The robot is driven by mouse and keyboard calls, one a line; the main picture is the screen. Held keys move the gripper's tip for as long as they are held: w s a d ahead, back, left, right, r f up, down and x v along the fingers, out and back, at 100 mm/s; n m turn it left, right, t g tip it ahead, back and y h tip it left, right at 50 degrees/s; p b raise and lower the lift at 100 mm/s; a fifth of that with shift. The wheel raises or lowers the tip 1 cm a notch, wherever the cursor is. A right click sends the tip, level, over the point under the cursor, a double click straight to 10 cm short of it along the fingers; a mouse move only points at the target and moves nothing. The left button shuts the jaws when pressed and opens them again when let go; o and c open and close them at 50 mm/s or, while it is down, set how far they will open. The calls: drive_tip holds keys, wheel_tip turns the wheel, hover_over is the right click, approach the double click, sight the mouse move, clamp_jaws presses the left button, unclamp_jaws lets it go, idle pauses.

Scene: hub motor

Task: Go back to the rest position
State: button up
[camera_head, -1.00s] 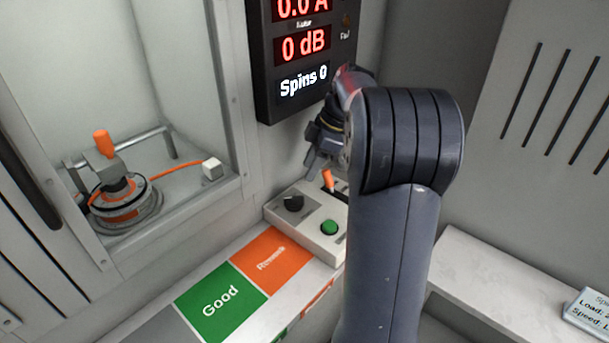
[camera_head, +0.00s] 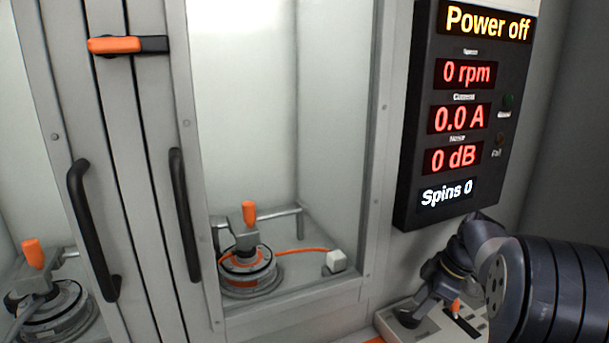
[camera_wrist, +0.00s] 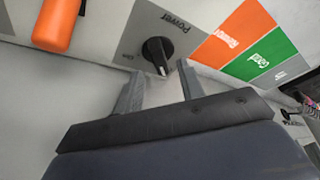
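My gripper (camera_wrist: 160,72) is open, with its two grey fingers apart and empty in the wrist view. Just beyond the fingertips is a black knob (camera_wrist: 156,50) on the pale control box, beside the word Power; clear space shows on both sides of it. In the head view my gripper (camera_head: 424,298) is at the lower right, low over the control box (camera_head: 388,328). My arm hides much of the box there. The display (camera_head: 462,120) reads Power off, 0 rpm, 0.0 A, 0 dB and Spins 0.
A hub motor (camera_head: 248,274) sits clamped in the chamber, under an orange-handled clamp (camera_head: 249,213). A black door handle (camera_head: 185,215) and an orange latch (camera_head: 115,45) are at left. An orange lever (camera_wrist: 55,20) and the green Good area (camera_wrist: 268,58) flank the knob.

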drive_tip(key=x, duration=0.3)
drive_tip(key=shift+a+f, duration=0.1)
idle(0.3)
